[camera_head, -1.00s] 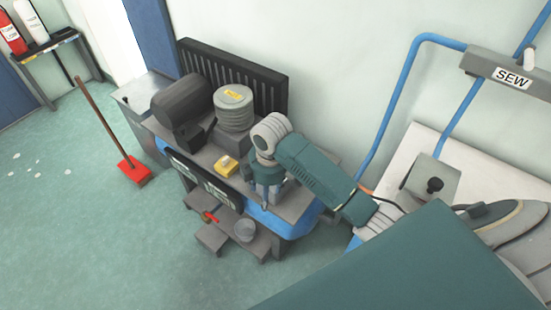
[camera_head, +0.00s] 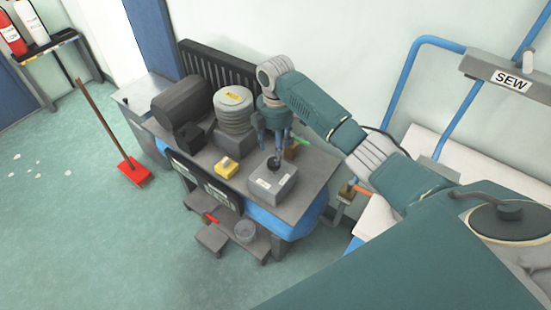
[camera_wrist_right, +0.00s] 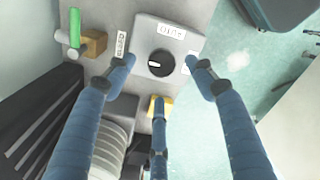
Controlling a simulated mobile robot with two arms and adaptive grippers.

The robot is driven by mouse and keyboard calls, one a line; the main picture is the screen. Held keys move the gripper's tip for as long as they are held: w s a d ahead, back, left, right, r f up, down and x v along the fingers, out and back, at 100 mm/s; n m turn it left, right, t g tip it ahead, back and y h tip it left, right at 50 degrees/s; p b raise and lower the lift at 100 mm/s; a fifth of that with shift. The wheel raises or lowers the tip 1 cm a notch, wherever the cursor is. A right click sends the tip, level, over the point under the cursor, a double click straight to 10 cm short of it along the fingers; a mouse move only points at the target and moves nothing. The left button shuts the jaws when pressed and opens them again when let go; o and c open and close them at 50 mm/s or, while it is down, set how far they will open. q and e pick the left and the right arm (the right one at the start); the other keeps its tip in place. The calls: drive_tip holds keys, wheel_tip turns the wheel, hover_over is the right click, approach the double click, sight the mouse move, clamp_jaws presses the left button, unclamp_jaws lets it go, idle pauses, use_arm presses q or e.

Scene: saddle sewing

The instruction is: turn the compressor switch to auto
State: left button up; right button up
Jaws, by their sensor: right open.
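The grey compressor switch box (camera_head: 272,188) sits on the right end of the compressor's top. Its round black knob (camera_wrist_right: 160,63) has a white mark on the left side in the right wrist view. An AUTO label (camera_wrist_right: 171,30) is above the knob there; another label (camera_wrist_right: 122,42), too small to read, is to the left. My right gripper (camera_head: 270,150) points down just over the knob. In the wrist view (camera_wrist_right: 160,75) its blue fingers are spread around the knob, with nothing held. I cannot tell whether they touch it. My left gripper is not in view.
A green-handled valve (camera_wrist_right: 75,28) is beside the box. A yellow block (camera_head: 228,166), a ribbed cylinder (camera_head: 233,108) and a dark motor (camera_head: 182,104) stand left of it. A wall is behind. A red broom (camera_head: 133,171) stands on open floor at left.

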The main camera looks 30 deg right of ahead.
sight(274, 167)
wheel_tip(274, 167, down, 6)
idle(0.4)
drive_tip(key=c, duration=1.1)
